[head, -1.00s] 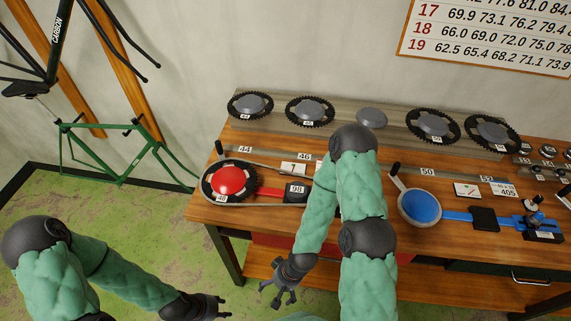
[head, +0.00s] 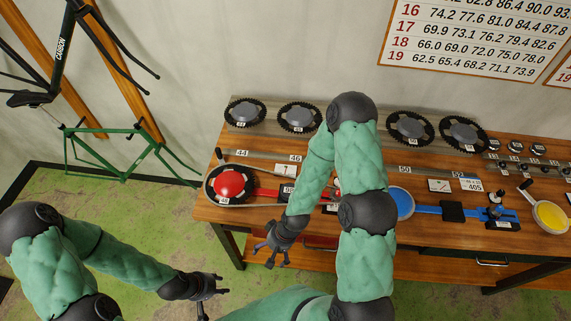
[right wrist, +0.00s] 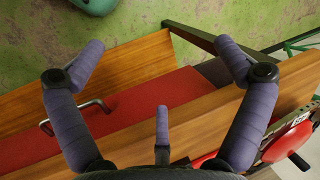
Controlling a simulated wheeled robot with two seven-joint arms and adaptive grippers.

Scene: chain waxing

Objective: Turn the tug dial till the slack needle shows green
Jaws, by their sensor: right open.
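The red station has a red disc (head: 229,183) inside a dark chainring with a chain around it, and a red bar running right under my right arm. A small white panel (head: 284,169) with a dark mark stands behind it; I cannot tell whether this is the slack needle, and no green shows. I cannot pick out the tug dial; that end of the red station is largely hidden by my arm. My right gripper (head: 272,257) is open and empty before the bench's front edge; its spread fingers show in the right wrist view (right wrist: 160,85). My left gripper (head: 215,287) has its fingers apart, empty, over the floor.
The wooden bench (head: 262,224) also bears a blue station (head: 401,203) and a yellow disc (head: 551,215). Several chainrings (head: 410,128) stand along the back. A red drawer front (right wrist: 125,115) with a metal handle lies below the right gripper. A green bike frame (head: 130,165) stands at left.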

